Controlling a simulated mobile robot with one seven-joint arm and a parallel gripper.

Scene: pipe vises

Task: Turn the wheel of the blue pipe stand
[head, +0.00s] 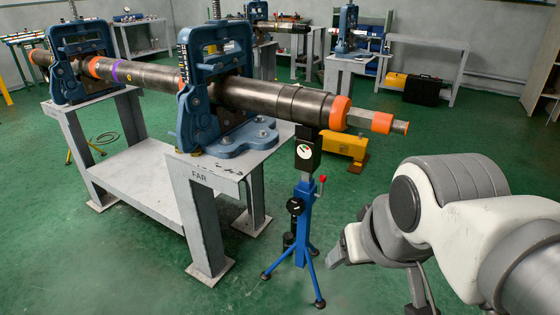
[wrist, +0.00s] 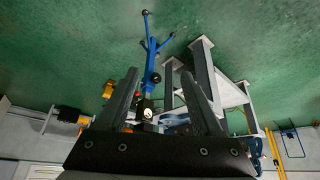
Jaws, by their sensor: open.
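The blue pipe stand (head: 305,228) stands on the green floor in front of the bench, under the orange-banded end of the pipe (head: 290,103). A small black wheel (head: 295,206) sits on its column, and a red-tipped lever (head: 322,180) is above it on the right. In the wrist view, the stand (wrist: 151,48) appears upside down, with its dark wheel (wrist: 156,78) between my fingers in the picture. My gripper (wrist: 163,78) is open and empty. In the head view my arm's end is right of the stand, with a visible gap between them.
The grey bench (head: 215,168) marked FAR carries blue vises (head: 215,90) clamping the long pipe. The stand's splayed legs spread over the floor. A yellow object (head: 345,144) lies behind the stand.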

